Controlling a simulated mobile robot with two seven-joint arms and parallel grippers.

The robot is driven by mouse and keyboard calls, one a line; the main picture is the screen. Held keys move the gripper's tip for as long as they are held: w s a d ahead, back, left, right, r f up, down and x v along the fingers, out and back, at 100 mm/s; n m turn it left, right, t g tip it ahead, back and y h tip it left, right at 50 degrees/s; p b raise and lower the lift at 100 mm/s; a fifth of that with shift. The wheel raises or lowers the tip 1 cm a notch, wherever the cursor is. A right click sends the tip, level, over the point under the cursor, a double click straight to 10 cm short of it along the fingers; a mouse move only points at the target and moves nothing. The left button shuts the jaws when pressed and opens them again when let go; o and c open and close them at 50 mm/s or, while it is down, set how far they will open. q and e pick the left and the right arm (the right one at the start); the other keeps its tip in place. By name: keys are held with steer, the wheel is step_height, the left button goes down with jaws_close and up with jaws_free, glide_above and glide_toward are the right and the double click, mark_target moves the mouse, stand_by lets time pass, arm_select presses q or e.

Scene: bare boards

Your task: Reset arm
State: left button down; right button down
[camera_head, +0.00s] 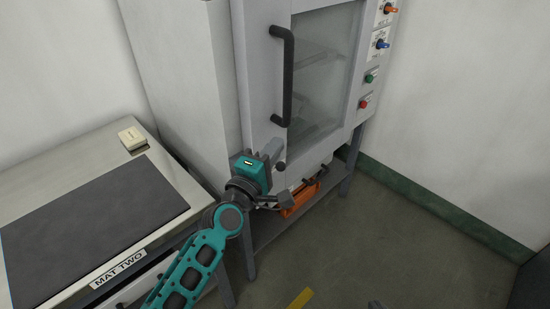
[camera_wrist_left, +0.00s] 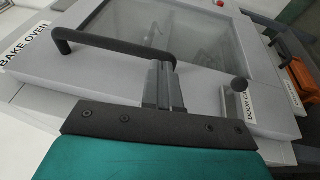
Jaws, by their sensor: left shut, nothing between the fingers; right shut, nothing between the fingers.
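My left arm comes in from the lower left in the head view. Its gripper (camera_head: 275,152) is in front of the lower left of the bake oven (camera_head: 262,75). In the left wrist view the narrow fingers (camera_wrist_left: 165,66) are together with nothing between them. Their tips overlap the right end of the black door handle (camera_wrist_left: 110,43); I cannot tell whether they touch it. The handle also shows in the head view (camera_head: 289,75), above the gripper. The glass-fronted oven door (camera_head: 322,65) looks closed. My right gripper cannot be made out.
A bench with a dark mat (camera_head: 90,225) labelled MAT TWO and a small cream block (camera_head: 132,138) is at left. An orange item (camera_head: 300,197) sits under the oven. Switches and buttons (camera_head: 371,77) line the oven's right side. The floor (camera_head: 400,245) at right is clear.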

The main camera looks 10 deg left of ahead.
arm_select(q)
steer(key=shift+s+r, duration=0.1)
steer(key=shift+r, duration=0.15)
stand_by(0.4)
steer(key=s+a+f+m+g+y, duration=0.2)
steer(key=s+a+f+m, duration=0.3)
steer(key=s+f+m, duration=0.3)
steer(key=s+a+f+m+g+y, duration=0.2)
steer(key=s+a+f+m+g, duration=0.3)
steer(key=s+f+m, duration=0.3)
steer(key=s+a+f, duration=0.1)
steer(key=s+f, duration=0.3)
steer(key=s, duration=0.4)
steer(key=shift+s+a+f+m+y, duration=0.2)
steer(key=shift+s+a+m+y, duration=0.1)
steer(key=shift+m+y, duration=0.1)
